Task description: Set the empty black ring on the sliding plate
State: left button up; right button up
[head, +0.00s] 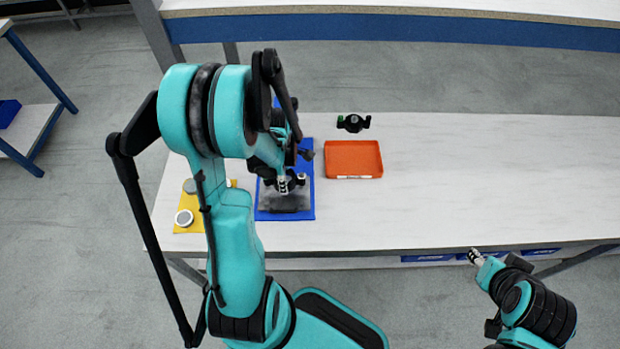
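My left gripper (284,184) points down over the blue board (306,205), at the back edge of a dark grey plate (286,204). A black ring-like part (299,180) shows around its fingertips, partly hidden by the fingers and arm. I cannot tell whether the fingers grip it or whether it touches the plate. Another black ring with two ears (353,123) lies behind the orange tray; it has a grey centre and a green spot at its left. My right gripper (475,257) is off the table's front edge, its fingertips together and empty.
An orange tray (353,174), with a pale label on its front, stands right of the blue board. A yellow mat (200,222) at the left carries round pale-topped cans (184,218), partly behind my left arm. The right side of the white table (480,180) is clear.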

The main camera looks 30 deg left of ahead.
pick_arm(q)
jog(key=shift+s+a+f, duration=0.15)
jog(key=shift+a, duration=0.1)
notch_tip(320, 180, down, 4)
jog(key=b, duration=0.3)
jog(key=shift+f+b, duration=0.7)
jog(key=shift+b, duration=0.25)
dwell(0.4)
jog(key=o, duration=0.8)
jog(key=o, duration=0.5)
